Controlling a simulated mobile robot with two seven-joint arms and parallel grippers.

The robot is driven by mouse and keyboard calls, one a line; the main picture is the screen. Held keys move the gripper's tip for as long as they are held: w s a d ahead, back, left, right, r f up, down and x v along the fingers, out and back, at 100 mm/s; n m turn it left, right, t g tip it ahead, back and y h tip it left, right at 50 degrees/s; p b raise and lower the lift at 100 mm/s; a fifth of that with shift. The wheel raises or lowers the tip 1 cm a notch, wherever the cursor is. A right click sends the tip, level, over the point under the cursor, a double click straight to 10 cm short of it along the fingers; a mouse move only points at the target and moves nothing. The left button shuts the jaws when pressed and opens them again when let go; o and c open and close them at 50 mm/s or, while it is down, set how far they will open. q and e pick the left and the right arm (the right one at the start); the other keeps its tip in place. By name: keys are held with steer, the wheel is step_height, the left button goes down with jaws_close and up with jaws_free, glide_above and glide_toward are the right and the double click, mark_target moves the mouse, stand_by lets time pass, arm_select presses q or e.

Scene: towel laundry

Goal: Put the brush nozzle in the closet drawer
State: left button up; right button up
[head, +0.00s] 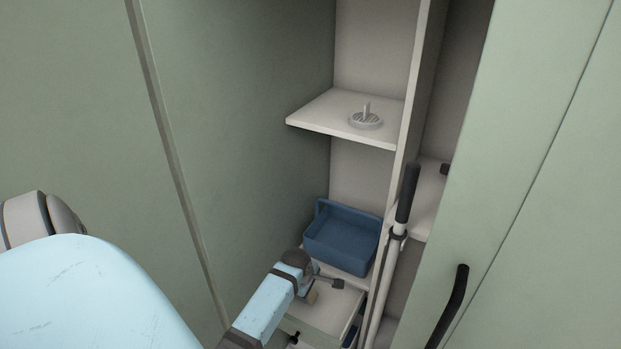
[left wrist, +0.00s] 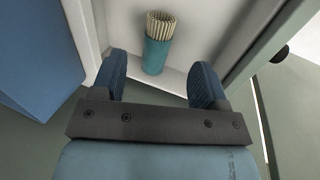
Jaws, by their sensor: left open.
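The brush nozzle (left wrist: 156,50) is a teal cylinder with pale bristles at one end. In the left wrist view it is in the closet drawer (left wrist: 196,38), on the pale drawer bottom; I cannot tell if it stands or lies. My left gripper (left wrist: 160,74) is open, its two dark blue fingers apart, with the nozzle just beyond their tips. In the head view the left gripper (head: 326,281) is over the pulled-out drawer (head: 325,318), and a small tan patch beside it may be the bristles. My right gripper is out of view.
A blue bin (head: 341,240) sits just behind the drawer. A round grey ribbed piece with a peg (head: 366,119) is on the upper shelf (head: 318,115). A pole with a black grip (head: 407,195) stands at the right. A closet door with a black handle (head: 450,305) is beyond it.

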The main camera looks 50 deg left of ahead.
arm_select(q)
steer(key=shift+v, duration=1.45)
